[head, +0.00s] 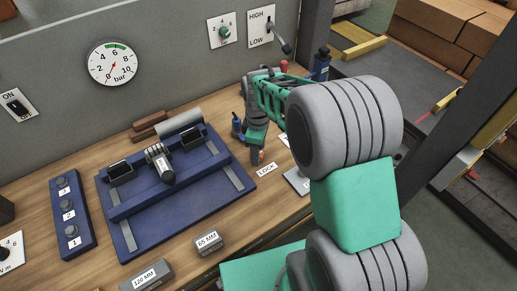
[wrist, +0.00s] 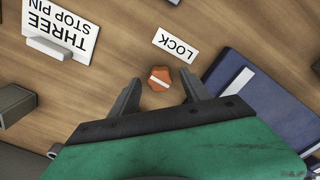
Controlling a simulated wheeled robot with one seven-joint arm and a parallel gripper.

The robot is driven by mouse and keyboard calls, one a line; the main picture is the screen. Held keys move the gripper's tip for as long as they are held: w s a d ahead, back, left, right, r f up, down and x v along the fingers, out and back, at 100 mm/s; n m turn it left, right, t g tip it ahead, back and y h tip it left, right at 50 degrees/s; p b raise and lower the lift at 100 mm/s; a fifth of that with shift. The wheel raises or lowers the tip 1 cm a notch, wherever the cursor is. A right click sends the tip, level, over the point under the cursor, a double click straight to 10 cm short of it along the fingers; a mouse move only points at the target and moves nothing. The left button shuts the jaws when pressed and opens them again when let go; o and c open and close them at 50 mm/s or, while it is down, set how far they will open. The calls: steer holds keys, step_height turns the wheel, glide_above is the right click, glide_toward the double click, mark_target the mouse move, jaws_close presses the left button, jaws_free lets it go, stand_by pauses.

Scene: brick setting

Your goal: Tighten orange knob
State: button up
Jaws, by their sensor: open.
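The orange knob (wrist: 159,77) is a small faceted knob with a white stripe across its top. In the wrist view it stands on the wooden bench beside a white LOCK label (wrist: 175,45). My gripper (wrist: 161,88) is open, with one finger to each side of the knob in that view. I cannot tell how far above the knob the fingers are, and no contact shows. In the head view a small orange part of the knob (head: 261,156) shows just below my gripper (head: 256,148), near the LOCK label (head: 266,170).
A blue fixture (head: 137,230) lies left of my gripper; its corner also shows in the wrist view (wrist: 258,88). A THREE STOP PIN sign (wrist: 62,28) stands near the knob. Grey blocks (head: 208,243) sit at the front. A gauge (head: 112,63) and switches are on the wall.

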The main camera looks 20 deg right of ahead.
jaws_close()
stand_by(0.6)
